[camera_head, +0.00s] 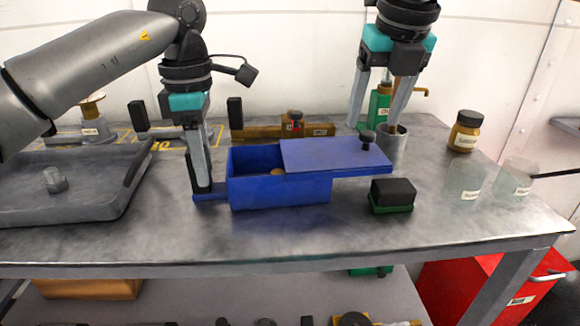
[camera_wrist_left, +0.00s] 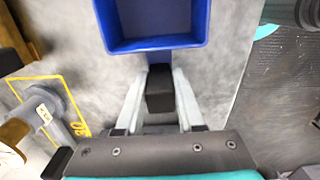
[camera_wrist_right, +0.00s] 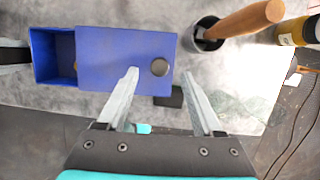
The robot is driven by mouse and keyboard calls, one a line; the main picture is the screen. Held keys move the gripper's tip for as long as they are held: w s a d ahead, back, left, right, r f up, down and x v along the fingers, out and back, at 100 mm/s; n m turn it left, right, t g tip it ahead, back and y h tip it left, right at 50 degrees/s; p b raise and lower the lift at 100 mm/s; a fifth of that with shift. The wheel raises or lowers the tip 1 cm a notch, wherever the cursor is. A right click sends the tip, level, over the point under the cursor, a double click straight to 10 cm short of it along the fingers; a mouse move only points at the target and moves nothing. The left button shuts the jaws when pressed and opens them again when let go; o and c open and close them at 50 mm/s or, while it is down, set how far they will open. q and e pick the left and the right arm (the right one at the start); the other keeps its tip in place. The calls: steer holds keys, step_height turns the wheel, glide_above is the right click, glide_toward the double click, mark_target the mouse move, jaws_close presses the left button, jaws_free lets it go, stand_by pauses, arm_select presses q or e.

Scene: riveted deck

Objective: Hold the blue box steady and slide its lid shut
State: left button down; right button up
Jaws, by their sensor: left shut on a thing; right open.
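The blue box (camera_head: 278,192) stands on the metal table, its lid (camera_head: 335,155) slid partly off to the right. The left part of the box is uncovered, with a small yellowish thing (camera_head: 278,171) inside. A dark round knob (camera_head: 367,137) sits near the lid's right end. My left gripper (camera_head: 201,186) is shut on the box's black grip post (camera_wrist_left: 160,88), on a blue tab at its left end. My right gripper (camera_wrist_right: 158,76) is open and empty, its fingertips apart on either side of the knob in the right wrist view; whether they touch it is unclear.
A black and green block (camera_head: 393,194) lies just right of the box, below the overhanging lid. A grey tray (camera_head: 60,190) is left. A brown jar (camera_head: 465,131) and clear beakers (camera_head: 464,180) are right.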

mark_target(361, 133)
steer(key=shift+x, duration=1.75)
jaws_close()
steer(key=c, duration=0.6)
jaws_free()
jaws_close()
steer(key=shift+a, duration=0.6)
arm_select(q)
steer(key=shift+d, duration=0.1)
arm_select(e)
steer(key=shift+s+a, duration=0.15)
steer(key=shift+a, duration=1.75)
steer(key=shift+s+a, duration=0.1)
steer(key=shift+a, duration=1.8)
steer(key=o, duration=0.6)
jaws_free()
steer(key=shift+d, duration=0.1)
